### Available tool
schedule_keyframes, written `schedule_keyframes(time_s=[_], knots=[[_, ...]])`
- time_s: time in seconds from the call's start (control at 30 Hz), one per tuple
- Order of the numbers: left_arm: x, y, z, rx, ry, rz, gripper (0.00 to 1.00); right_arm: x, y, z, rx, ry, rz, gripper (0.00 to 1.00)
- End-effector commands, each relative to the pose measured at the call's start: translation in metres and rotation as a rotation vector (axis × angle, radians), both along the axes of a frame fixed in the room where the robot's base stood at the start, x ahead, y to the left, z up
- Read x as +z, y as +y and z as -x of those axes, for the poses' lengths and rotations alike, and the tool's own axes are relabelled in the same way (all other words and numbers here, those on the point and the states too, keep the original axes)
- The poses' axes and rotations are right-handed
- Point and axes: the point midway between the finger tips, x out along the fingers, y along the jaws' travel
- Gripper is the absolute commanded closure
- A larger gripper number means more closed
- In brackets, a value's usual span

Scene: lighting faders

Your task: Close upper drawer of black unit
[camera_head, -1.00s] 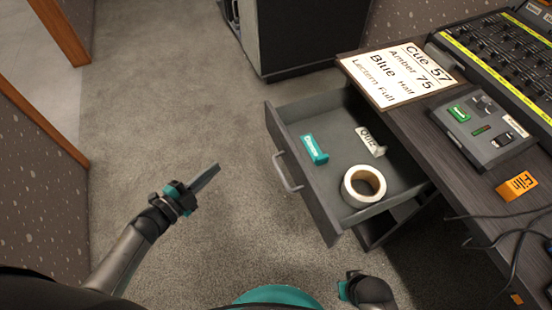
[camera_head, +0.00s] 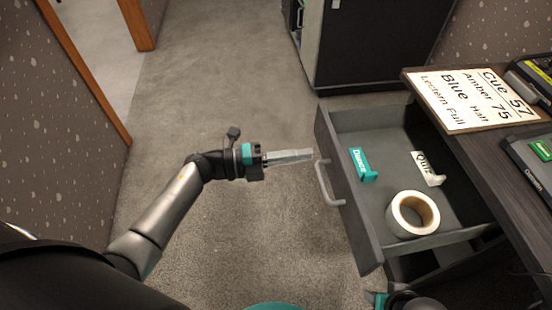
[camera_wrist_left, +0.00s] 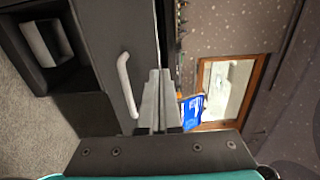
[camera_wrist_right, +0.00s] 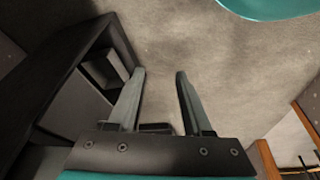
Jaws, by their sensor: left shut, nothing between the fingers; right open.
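The upper drawer (camera_head: 352,208) of the dark unit under the desk is pulled well out, with a pale bar handle (camera_head: 326,184) on its front. Inside lie a teal tag (camera_head: 362,166), a white "Quiz" tag (camera_head: 428,169) and a roll of tape (camera_head: 412,214). My left gripper (camera_head: 311,155) is shut and empty, its tips close to the drawer front near the handle's upper end; I cannot tell if they touch. The left wrist view shows the handle (camera_wrist_left: 127,85) beside the shut fingers (camera_wrist_left: 160,75). My right gripper (camera_wrist_right: 160,73) is open and empty, low near the unit.
The desktop (camera_head: 490,155) overhangs the drawer and carries a cue sign (camera_head: 475,98) and control boxes at the right. A dark cabinet (camera_head: 375,40) stands behind. A speckled wall (camera_head: 60,95) is at the left. The carpet (camera_head: 230,80) between is clear.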

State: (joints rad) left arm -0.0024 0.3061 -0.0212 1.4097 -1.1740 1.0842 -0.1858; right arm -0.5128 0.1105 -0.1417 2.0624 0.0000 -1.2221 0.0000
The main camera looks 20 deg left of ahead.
Motion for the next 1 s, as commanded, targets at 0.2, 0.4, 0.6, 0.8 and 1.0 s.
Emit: schedule_keyframes(time_s=[0.2,0.4,0.6,0.8,1.0], knots=[[-0.001,-0.032,-0.018,0.0,-0.001,0.003,1.0,0.018,0.0,-0.004,-0.001,-0.03,-0.004,0.5],[0.0,-0.044,-0.025,0.001,0.001,0.003,1.0,0.027,0.0,-0.005,-0.002,-0.041,-0.005,0.5],[0.0,-0.045,-0.026,0.001,0.001,0.001,1.0,0.03,0.0,-0.005,-0.002,-0.042,-0.005,0.5],[0.0,-0.045,-0.026,0.001,0.002,0.001,1.0,0.03,0.0,-0.005,-0.002,-0.042,-0.005,0.5],[0.0,-0.051,-0.03,0.0,0.001,0.002,1.0,0.029,0.0,-0.005,-0.002,-0.042,-0.005,0.5]])
